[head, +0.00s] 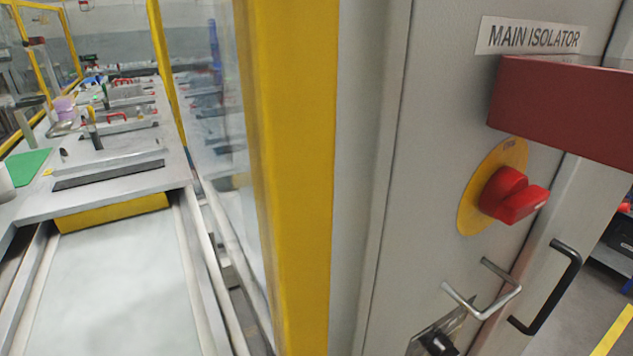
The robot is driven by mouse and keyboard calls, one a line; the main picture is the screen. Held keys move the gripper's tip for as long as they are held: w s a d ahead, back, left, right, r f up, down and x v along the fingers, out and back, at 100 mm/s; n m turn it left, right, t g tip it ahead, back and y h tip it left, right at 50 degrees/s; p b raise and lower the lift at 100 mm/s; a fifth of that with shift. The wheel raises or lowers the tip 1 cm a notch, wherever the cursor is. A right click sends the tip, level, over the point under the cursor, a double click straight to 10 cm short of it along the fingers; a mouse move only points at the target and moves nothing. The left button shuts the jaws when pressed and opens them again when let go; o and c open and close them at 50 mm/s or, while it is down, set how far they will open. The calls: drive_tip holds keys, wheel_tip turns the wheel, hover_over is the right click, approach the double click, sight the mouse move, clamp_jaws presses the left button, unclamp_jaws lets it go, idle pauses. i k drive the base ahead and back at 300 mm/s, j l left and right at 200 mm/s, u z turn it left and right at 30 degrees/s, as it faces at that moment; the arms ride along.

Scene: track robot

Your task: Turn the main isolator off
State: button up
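The main isolator (508,195) is a red rotary knob on a round yellow plate (470,205), on the front of a grey cabinet in the head view. Its raised red grip sticks out toward the right and slightly down. Small dark lettering at the top of the yellow plate is too small to read, so I cannot tell the switch position from it. A white label (533,37) reading "MAIN ISOLATOR" is above it. My gripper is not in view, and nothing is seen touching the knob.
A dark red block (565,110) juts in front of the cabinet (420,130), just above the knob. Below are a bent metal bracket (482,300), a black handle (548,290) and a black fitting (437,343). A yellow post (290,180) and a cluttered bench (130,180) are left.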

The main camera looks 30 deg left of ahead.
sight(508, 196)
drive_tip(key=u, duration=0.4)
drive_tip(key=l, duration=0.6)
drive_tip(key=i+l+z, duration=0.1)
drive_tip(key=l, duration=0.5)
drive_tip(key=i+l, duration=0.1)
drive_tip(key=l, duration=0.5)
